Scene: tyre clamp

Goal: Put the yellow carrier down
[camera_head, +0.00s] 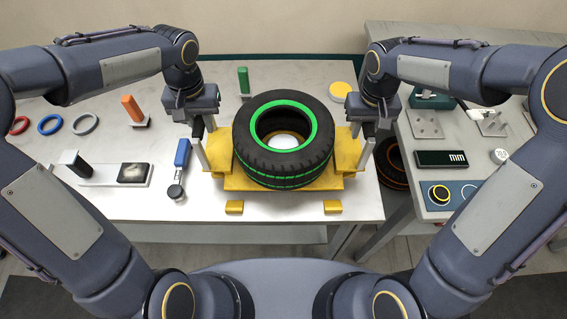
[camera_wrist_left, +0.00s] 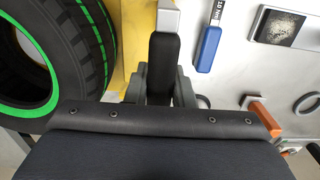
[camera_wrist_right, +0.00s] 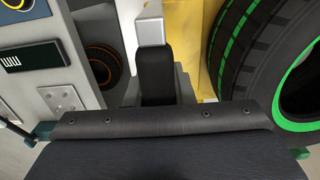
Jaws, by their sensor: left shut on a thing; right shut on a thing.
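The yellow carrier (camera_head: 236,182) is at the right part of the white table, with a black tyre with green rings (camera_head: 285,165) lying flat on it. My left gripper (camera_head: 203,137) is shut on the carrier's upright grey handle on the left side. My right gripper (camera_head: 367,136) is shut on the matching handle on the right side. The carrier looks about level. I cannot tell whether its underside touches the table. In the left wrist view a handle top (camera_wrist_left: 167,18) shows beside the yellow side; in the right wrist view the other handle (camera_wrist_right: 150,25) shows.
Two small yellow blocks (camera_head: 234,207) (camera_head: 333,206) lie in front of the carrier on the white table (camera_head: 110,212). A blue-handled tool (camera_head: 182,155) lies close to its left. A grey bench (camera_head: 450,150) stands right.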

